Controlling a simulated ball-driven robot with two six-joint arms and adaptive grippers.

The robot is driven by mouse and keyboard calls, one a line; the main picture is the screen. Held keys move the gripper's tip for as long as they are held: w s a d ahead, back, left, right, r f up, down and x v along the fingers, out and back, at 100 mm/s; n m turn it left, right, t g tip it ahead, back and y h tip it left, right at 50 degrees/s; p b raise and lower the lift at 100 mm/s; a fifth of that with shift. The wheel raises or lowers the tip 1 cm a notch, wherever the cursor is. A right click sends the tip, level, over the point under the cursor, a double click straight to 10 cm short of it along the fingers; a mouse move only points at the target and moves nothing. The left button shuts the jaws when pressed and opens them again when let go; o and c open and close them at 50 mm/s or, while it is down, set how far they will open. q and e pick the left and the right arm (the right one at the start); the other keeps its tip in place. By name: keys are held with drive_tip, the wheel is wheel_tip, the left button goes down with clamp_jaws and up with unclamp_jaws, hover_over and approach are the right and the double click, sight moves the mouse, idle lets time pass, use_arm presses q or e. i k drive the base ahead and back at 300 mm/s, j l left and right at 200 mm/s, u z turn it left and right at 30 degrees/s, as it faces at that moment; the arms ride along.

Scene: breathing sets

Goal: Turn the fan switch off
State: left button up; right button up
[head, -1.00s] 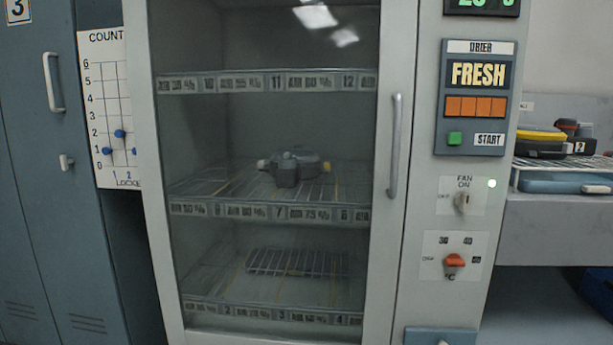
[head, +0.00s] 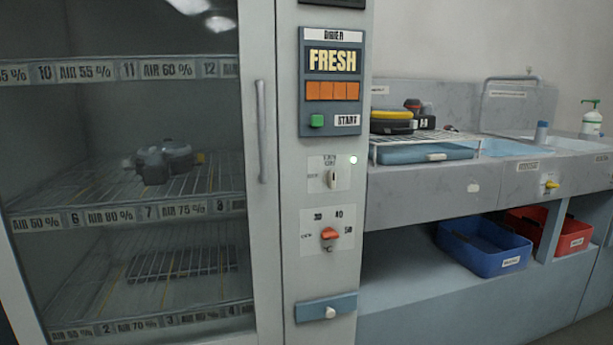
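The fan switch (head: 332,178) is a small pale rotary knob on a white plate in the drier's control column, right of the glass door. Its handle stands about upright, toward the word ON above it. Neither of my grippers shows in the head view.
The drier's glass door (head: 120,220) is shut, with a vertical handle (head: 262,130). Below the switch is a red temperature knob (head: 329,233). A START button (head: 316,121) is above. To the right are a counter with sink (head: 510,147), a blue bin (head: 485,247) and a red bin (head: 550,230).

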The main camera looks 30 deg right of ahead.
sight(329, 178)
drive_tip(key=i+l+z, duration=0.1)
drive_tip(key=l, duration=0.25)
drive_tip(key=i+l+z, duration=0.15)
drive_tip(key=l, duration=0.15)
drive_tip(key=i+l+z, duration=0.1)
drive_tip(key=l, duration=0.25)
drive_tip(key=i+l+z, duration=0.1)
drive_tip(key=l, duration=0.2)
drive_tip(key=u, duration=0.65)
